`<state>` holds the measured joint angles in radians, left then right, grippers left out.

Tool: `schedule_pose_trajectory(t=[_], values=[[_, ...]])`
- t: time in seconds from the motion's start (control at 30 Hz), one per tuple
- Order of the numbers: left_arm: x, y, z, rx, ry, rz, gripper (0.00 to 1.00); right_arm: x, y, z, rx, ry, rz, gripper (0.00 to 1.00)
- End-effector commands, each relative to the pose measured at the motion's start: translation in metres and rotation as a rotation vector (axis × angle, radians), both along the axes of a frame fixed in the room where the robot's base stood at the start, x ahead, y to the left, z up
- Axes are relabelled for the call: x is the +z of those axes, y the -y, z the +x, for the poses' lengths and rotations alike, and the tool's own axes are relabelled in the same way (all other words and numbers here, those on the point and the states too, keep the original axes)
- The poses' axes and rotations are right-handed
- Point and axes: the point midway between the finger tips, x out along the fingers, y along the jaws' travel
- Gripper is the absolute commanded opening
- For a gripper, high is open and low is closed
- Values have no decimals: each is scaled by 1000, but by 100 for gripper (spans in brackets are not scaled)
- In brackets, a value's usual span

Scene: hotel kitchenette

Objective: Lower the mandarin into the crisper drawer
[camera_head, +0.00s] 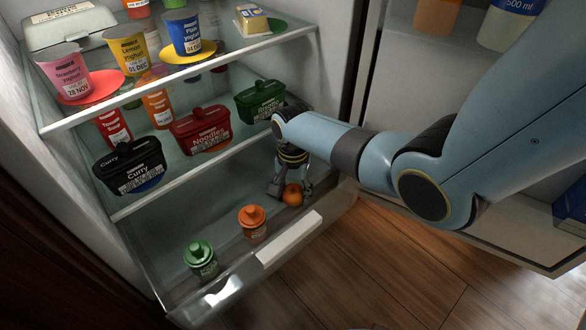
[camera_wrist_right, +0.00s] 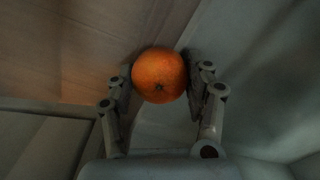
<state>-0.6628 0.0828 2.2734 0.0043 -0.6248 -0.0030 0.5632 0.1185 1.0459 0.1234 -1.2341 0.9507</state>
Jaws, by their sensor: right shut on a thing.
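The mandarin (camera_head: 292,194) is a small orange fruit held at the right end of the crisper drawer (camera_head: 235,283), the pulled-out bottom drawer of the fridge. My right gripper (camera_head: 290,192) points down and is shut on the mandarin, with the fruit between its fingertips. In the right wrist view the mandarin (camera_wrist_right: 159,75) sits between the two fingers (camera_wrist_right: 158,85). I cannot tell whether the mandarin touches the drawer floor. My left gripper is not in view.
An orange-lidded jar (camera_head: 252,222) and a green-lidded jar (camera_head: 201,259) stand in the drawer, left of the mandarin. The shelf above holds Curry (camera_head: 131,167), Noodles (camera_head: 201,130) and green (camera_head: 261,101) tubs. The open fridge door is on the right.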

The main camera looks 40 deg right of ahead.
Motion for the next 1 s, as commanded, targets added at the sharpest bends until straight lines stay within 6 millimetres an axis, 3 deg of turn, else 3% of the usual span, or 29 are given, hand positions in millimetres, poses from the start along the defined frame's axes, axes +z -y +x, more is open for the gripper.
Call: schedule_pose_trajectory(t=[0.03,0.07,0.27,0.53,0.67,1.0], values=[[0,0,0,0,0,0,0,0,0,0,0,0,0,19],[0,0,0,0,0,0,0,0,0,0,0,0,0,55],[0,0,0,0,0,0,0,0,0,0,0,0,0,79],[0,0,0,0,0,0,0,1,0,0,0,0,0,79],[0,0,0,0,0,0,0,10,0,0,0,1,0,79],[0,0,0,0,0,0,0,80,0,1,1,4,0,79]])
